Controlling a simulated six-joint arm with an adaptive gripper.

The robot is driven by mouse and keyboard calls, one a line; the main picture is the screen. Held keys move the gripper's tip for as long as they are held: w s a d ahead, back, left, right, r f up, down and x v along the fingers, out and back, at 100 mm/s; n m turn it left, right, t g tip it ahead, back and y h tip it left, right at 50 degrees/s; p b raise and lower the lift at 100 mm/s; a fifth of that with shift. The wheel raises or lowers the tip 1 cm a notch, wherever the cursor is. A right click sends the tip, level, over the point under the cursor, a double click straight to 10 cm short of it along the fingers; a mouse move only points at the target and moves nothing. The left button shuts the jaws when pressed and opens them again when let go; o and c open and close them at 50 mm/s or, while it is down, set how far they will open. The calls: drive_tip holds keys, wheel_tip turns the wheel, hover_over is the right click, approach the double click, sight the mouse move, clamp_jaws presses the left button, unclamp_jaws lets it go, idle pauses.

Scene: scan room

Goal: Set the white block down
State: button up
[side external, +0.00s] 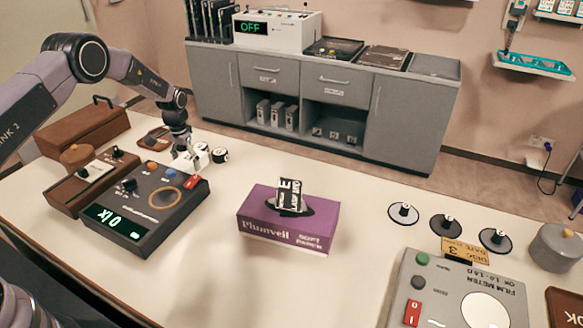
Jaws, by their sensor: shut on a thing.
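My gripper (184,154) points down at the back left of the white table, just behind the dark meter with the green display. It is shut on the white block (186,163), which is small in this view and partly covered by the fingers. I cannot tell whether the block touches the table or the meter's back edge.
The dark meter (128,236) stands in front of my gripper. A small black-and-white piece (219,155) stands close to its right. A purple tissue box (262,208) with a black-and-white card sits mid-table. Free table lies between meter and box. A film meter (440,300) stands front right.

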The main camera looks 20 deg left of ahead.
drive_tip(key=shift+f, duration=0.45)
drive_tip(key=shift+f, duration=0.15)
drive_tip(key=o, duration=1.2)
